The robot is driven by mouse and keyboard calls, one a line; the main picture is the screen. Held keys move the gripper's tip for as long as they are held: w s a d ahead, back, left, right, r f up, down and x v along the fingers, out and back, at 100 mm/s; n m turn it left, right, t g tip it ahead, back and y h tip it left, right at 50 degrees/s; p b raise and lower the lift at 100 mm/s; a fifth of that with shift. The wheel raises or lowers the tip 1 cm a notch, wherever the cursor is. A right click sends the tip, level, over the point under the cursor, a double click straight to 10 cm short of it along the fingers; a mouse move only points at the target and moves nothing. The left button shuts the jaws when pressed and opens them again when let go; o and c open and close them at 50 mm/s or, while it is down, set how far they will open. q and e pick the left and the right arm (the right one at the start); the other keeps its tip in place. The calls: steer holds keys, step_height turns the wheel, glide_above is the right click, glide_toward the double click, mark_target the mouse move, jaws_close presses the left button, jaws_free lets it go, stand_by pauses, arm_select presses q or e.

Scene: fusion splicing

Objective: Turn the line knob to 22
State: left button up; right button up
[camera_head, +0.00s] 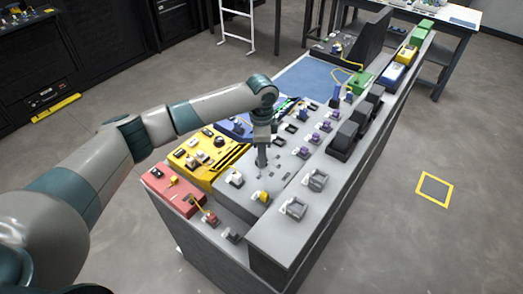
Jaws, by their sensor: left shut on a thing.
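The console (277,177) is a grey bench with a sloped panel carrying several small knobs and switches. My left gripper (262,164) points straight down onto the grey panel near its middle. Its fingers are shut on a small control there, taken as the line knob, which the fingers hide. The knob's marking and setting are too small to read. My right gripper is not in view.
A yellow panel (188,160) and a red panel (170,191) lie left of the gripper. Grey knobs (294,208) and dark blocks (345,136) stand on the raised right part. A blue mat (305,75) lies behind.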

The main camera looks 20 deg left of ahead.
arm_select(q)
steer(key=shift+w+r+m+p, duration=0.1)
steer(key=shift+m+p, duration=0.25)
steer(key=shift+m, duration=0.65)
steer(key=o, duration=1.1)
steer(key=shift+c, duration=0.2)
steer(key=shift+r, duration=0.1)
step_height(320, 180, up, 17)
steer(key=b, duration=0.4)
steer(key=shift+b, duration=0.35)
